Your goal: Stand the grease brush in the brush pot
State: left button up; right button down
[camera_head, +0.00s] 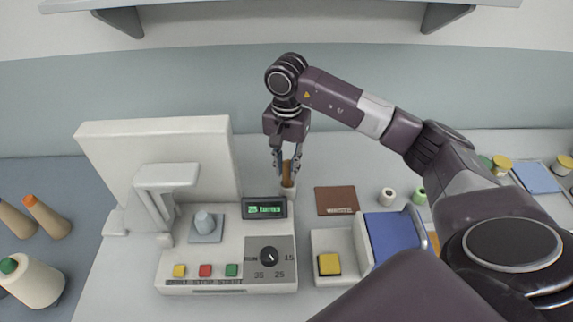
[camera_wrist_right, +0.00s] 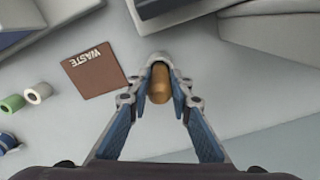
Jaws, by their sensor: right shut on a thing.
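The grease brush shows as a brown wooden handle (camera_head: 287,171), upright between the fingers of my right gripper (camera_head: 287,175). In the right wrist view the rounded handle end (camera_wrist_right: 160,88) sits between the blue-padded fingers of the same gripper (camera_wrist_right: 160,98), which is shut on it. The brush pot (camera_head: 288,190) is a small pale cup directly below; its rim also shows in the wrist view (camera_wrist_right: 157,58). The handle's lower end overlaps the pot's mouth, and the bristles are hidden. I cannot tell how deep the brush sits. My left gripper is out of view.
A white winding machine (camera_head: 220,262) with a green display (camera_head: 265,210) stands just left and in front of the pot. A brown WASTE mat (camera_head: 336,200) lies to the right. Small spools (camera_head: 388,197) and a blue-topped box (camera_head: 395,235) are farther right. Thread cones (camera_head: 35,280) stand far left.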

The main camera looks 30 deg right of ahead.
jog(key=shift+f, duration=0.1)
jog(key=shift+f, duration=0.15)
jog(key=c, duration=1.7)
grip_release()
jog(key=shift+c, duration=0.2)
jog(key=shift+r, duration=0.25)
notch_tip(320, 180, up, 6)
jog(key=b, duration=0.2)
jog(key=shift+w+r+b, duration=0.1)
jog(key=shift+w+b, duration=0.05)
jog(key=shift+b, duration=0.25)
notch_tip(320, 180, up, 4)
jog(key=shift+d+r, duration=0.1)
jog(key=shift+r, duration=0.75)
